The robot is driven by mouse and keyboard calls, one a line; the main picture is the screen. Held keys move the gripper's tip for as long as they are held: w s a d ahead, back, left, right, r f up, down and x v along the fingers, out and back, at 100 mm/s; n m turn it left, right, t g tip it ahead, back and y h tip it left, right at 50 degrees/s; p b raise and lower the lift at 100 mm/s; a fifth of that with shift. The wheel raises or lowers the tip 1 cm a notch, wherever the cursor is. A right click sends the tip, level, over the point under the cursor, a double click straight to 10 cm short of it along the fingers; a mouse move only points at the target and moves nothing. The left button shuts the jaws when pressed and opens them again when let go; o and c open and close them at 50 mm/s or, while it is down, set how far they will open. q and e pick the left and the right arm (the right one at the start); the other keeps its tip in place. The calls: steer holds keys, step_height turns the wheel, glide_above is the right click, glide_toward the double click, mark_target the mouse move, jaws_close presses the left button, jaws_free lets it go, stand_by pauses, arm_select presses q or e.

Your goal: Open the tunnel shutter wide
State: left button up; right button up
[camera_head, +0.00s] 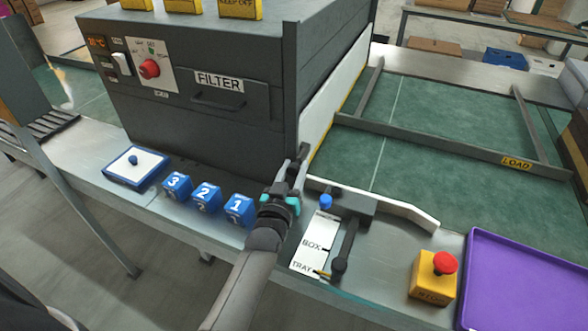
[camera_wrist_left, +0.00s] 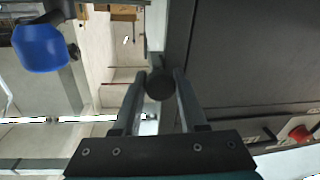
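The tunnel is a dark grey box (camera_head: 220,110) with a FILTER label on its front. Its right side meets the green belt, with a pale panel (camera_head: 338,88) along it; I cannot tell clearly how far the shutter is open. My left gripper (camera_head: 299,160) is at the tunnel's lower front right corner. In the left wrist view a dark round knob (camera_wrist_left: 159,84) lies between the fingertips of my left gripper (camera_wrist_left: 160,88). I cannot tell whether both fingers press on it. My right gripper is not in view.
A blue-knobbed post (camera_head: 325,202) and a BOX/TRAY lever plate (camera_head: 309,245) stand just right of my left gripper. Blue numbered blocks (camera_head: 206,196) sit left of it. A red-topped stop button (camera_head: 434,279) and purple tray (camera_head: 522,285) are at right.

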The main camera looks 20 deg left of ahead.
arm_select(q)
jaws_close()
stand_by(0.9)
